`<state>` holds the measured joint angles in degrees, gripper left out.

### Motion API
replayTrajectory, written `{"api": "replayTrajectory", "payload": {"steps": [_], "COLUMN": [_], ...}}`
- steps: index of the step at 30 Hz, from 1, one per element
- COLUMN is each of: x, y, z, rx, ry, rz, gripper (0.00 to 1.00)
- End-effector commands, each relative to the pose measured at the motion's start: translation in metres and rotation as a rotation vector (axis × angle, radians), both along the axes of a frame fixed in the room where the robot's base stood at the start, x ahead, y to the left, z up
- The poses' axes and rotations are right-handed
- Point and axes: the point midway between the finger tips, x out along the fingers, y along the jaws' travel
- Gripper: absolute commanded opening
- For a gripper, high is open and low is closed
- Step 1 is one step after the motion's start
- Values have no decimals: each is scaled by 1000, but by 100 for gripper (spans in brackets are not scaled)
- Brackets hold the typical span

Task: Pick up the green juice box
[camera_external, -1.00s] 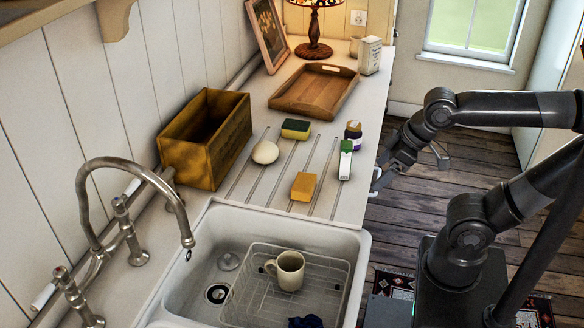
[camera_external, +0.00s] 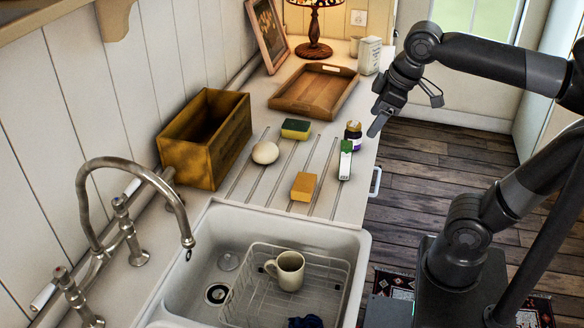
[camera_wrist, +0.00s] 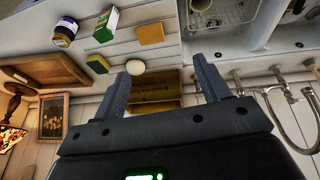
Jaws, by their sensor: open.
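A dark jar (camera_external: 353,133) stands right behind the juice box. A yellow sponge (camera_external: 303,186), a white round object (camera_external: 265,152) and a green-yellow sponge (camera_external: 296,129) lie to the left. A wooden tray (camera_external: 314,90) and a wooden box (camera_external: 205,138) are farther off. The sink (camera_external: 330,239) is in front.

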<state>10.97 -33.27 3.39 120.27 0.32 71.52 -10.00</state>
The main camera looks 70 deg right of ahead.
Motion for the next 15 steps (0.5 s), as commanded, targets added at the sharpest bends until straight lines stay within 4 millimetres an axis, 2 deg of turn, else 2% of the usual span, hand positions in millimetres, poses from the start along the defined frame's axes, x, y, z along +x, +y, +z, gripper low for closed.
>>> {"api": "replayTrajectory", "payload": {"steps": [9,15], "x": [51,66], "y": [-77,-121], "z": [1,-3], "rx": [-31,-3], "ry": [215,300], "rz": [41,83], "gripper": [69,69]}}
